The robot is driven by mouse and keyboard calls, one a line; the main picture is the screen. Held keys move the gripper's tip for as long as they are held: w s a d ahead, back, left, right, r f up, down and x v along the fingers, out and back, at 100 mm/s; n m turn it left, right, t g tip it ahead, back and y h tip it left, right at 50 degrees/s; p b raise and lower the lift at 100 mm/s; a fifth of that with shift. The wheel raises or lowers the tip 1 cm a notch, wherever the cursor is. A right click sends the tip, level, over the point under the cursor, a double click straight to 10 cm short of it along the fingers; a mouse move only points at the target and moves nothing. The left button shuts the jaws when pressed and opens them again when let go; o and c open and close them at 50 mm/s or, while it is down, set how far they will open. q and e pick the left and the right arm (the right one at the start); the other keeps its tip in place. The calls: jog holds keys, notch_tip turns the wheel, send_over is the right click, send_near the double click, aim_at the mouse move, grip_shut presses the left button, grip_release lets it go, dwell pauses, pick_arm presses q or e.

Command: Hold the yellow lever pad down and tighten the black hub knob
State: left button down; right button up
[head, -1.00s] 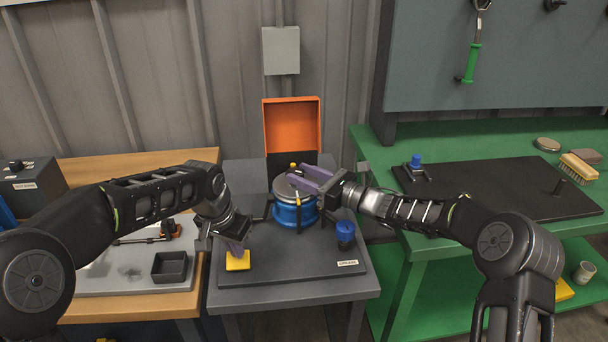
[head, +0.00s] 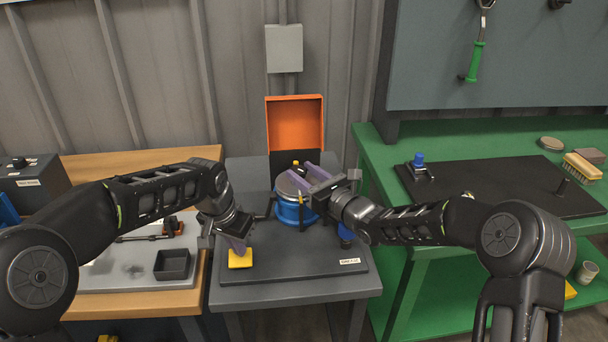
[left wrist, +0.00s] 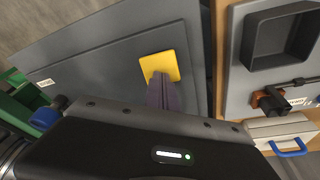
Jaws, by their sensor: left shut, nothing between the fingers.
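The yellow lever pad (head: 240,259) is at the front left of the dark base plate. My left gripper (head: 238,250) is shut and empty, its fingertips pointing down at the pad and apparently touching it. The pad also shows in the left wrist view (left wrist: 159,66), beyond the purple fingers (left wrist: 161,80). The blue rotor drum (head: 297,213) with a grey top stands at the middle of the plate. My right gripper (head: 300,170) lies over the drum's top with its two purple fingers apart. The black hub knob is not clearly visible, so I cannot tell whether it is between them.
An orange open box (head: 294,123) stands behind the drum. A blue knob (head: 345,232) is partly hidden by my right arm. A wooden bench with a black tray (head: 172,264) is at left. A green bench (head: 408,229) is at right.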

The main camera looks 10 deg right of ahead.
jog(key=o, duration=0.4)
jog(key=shift+f, duration=0.1)
jog(key=v, duration=1.2)
